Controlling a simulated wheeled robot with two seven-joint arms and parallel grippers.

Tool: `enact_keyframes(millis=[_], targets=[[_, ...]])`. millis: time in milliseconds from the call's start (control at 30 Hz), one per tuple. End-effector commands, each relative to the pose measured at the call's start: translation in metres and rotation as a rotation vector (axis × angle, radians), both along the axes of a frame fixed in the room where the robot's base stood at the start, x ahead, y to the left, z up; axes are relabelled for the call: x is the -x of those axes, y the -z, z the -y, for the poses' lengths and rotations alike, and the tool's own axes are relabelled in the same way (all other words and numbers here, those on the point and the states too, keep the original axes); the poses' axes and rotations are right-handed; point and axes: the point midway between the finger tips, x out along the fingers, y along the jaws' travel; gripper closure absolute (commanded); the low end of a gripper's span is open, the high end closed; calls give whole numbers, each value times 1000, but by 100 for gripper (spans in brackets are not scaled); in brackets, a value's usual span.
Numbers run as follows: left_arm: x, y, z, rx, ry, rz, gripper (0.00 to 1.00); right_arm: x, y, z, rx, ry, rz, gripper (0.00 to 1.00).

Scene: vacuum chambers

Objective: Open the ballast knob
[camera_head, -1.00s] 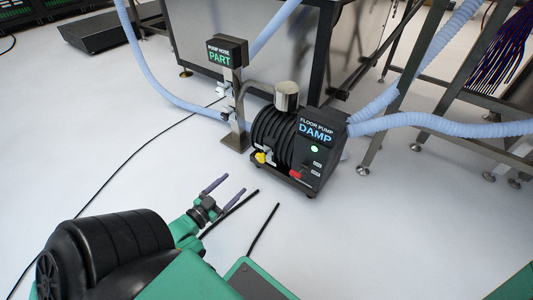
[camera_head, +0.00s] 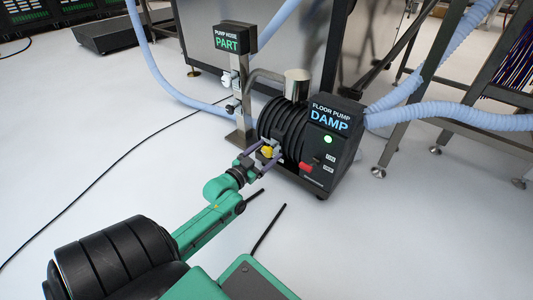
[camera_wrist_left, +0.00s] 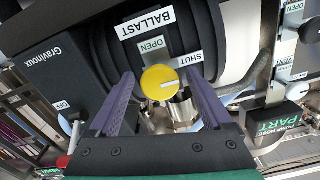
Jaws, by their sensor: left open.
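The yellow ballast knob (camera_head: 267,151) sits on the front of the black floor pump (camera_head: 330,150). The left wrist view shows the round knob (camera_wrist_left: 160,82) face-on, with a white line on it pointing right. A BALLAST label, a green OPEN label (camera_wrist_left: 152,44) and a SHUT label (camera_wrist_left: 190,58) are around it. My left gripper (camera_head: 266,153) is open at the knob. In the left wrist view its purple fingers stand either side of the knob, with gaps visible. Contact is not seen. My right gripper is out of view.
A red switch (camera_head: 306,167) is on the pump's front, right of the knob. The PART post (camera_head: 240,95) stands to the left. Blue hoses (camera_head: 450,120) run to the right. A black cable (camera_head: 100,172) crosses the clear floor on the left.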

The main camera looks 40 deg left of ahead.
Motion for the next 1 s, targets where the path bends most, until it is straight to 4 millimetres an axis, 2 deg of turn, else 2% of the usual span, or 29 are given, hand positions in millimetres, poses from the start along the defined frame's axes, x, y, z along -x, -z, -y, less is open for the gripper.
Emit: enact_keyframes(millis=[100,133,333,367,667,1000], targets=[[0,-1,0,0,0,0,17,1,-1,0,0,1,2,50],[0,-1,0,0,0,0,20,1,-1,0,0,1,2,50],[0,0,0,1,0,0,97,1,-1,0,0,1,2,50],[1,0,0,1,0,0,100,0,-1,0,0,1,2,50],[1,-2,0,32,0,2,100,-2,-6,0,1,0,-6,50],[0,-5,0,224,1,3,100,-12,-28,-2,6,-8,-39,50]])
